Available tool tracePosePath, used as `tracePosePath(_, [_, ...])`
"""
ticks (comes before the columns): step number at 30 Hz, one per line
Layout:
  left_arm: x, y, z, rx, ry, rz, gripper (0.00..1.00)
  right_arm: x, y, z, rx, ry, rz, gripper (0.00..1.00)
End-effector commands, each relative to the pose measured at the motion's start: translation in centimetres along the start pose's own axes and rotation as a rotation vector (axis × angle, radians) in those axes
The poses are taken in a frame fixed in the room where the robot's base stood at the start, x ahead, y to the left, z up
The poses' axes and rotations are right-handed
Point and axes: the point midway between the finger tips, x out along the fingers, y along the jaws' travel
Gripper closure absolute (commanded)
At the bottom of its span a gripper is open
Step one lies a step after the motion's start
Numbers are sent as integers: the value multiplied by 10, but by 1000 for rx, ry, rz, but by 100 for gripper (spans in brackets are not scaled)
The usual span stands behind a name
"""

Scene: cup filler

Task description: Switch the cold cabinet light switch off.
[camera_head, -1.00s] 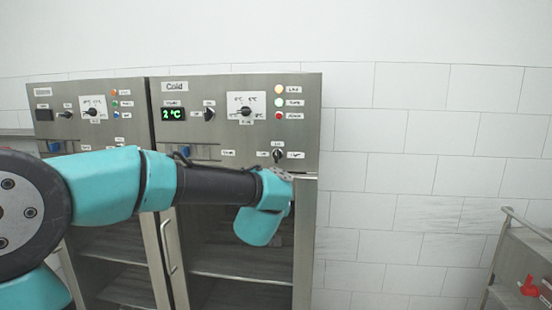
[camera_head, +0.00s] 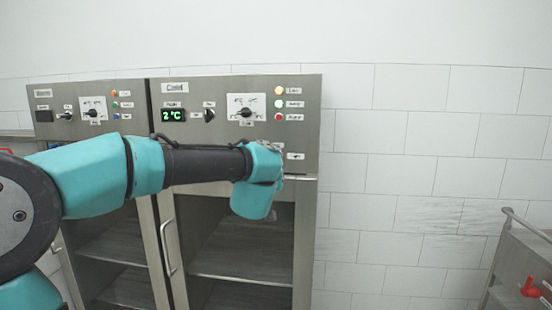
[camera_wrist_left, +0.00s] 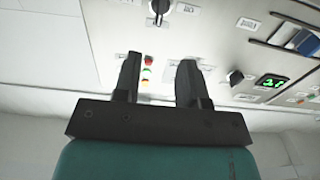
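The cold cabinet (camera_head: 235,91) has a steel front panel with a "Cold" label and a green 2 °C display (camera_head: 173,115). Its light switch, a small dark knob low on the panel's right, is hidden behind my left arm in the head view. In the left wrist view a dark knob (camera_wrist_left: 159,8) with white labels shows at the top edge, matching that switch. My left gripper (camera_wrist_left: 158,72) is open and empty, its two black fingers apart and pointing at the panel; the knob appears beyond the fingertips, not between them. My right gripper is out of view.
A dial (camera_head: 246,112), a power knob (camera_head: 209,115) and orange, green and red lamps (camera_head: 279,104) sit above my wrist. A second cabinet (camera_head: 75,93) stands left. A cart (camera_head: 530,240) with a red item is far right. Bare tiled wall lies right.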

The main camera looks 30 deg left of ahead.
Motion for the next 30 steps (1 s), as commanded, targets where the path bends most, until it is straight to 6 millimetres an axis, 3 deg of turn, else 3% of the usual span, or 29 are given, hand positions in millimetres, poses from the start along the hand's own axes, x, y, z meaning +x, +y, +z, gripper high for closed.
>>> tracePosePath(21, [118,0,0,0,0,-1,62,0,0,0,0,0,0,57])
tracePosePath(30, [136,0,0,0,1,0,62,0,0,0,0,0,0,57])
